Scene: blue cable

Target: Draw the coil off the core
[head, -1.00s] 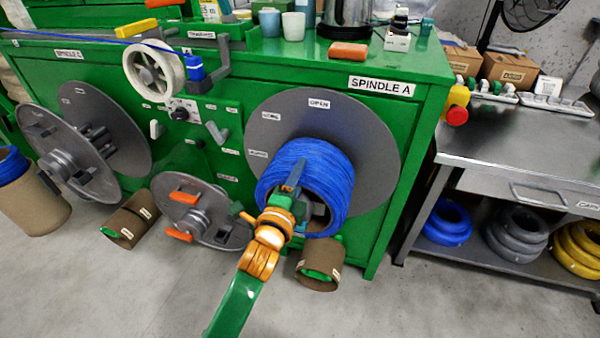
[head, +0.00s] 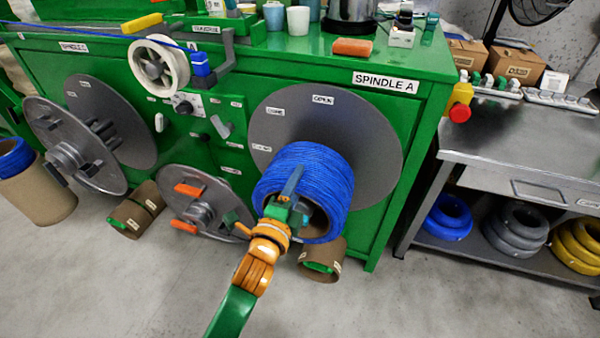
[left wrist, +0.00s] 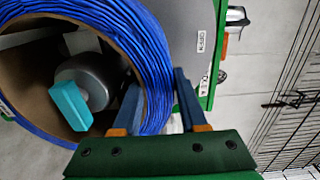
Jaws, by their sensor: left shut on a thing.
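The blue cable coil (head: 312,165) sits in front of the large grey disc (head: 372,140) under the SPINDLE A label. In the left wrist view the coil (left wrist: 152,50) is a thick blue ring with a brown lining (left wrist: 30,100) inside it, which looks like cardboard. A grey shaft with a teal end piece (left wrist: 72,106) shows within the opening. My left gripper (head: 290,188) is shut on the coil's wall; in the left wrist view one finger is inside the ring and one outside. The arm hides part of the coil's front. My right gripper is not in view.
A grey flanged reel (head: 195,210) with orange tabs stands left of my arm. A brown tube (head: 322,262) with green inside lies on the floor under the coil. A steel bench (head: 500,150) stands right. Open floor lies in front of the green cabinet.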

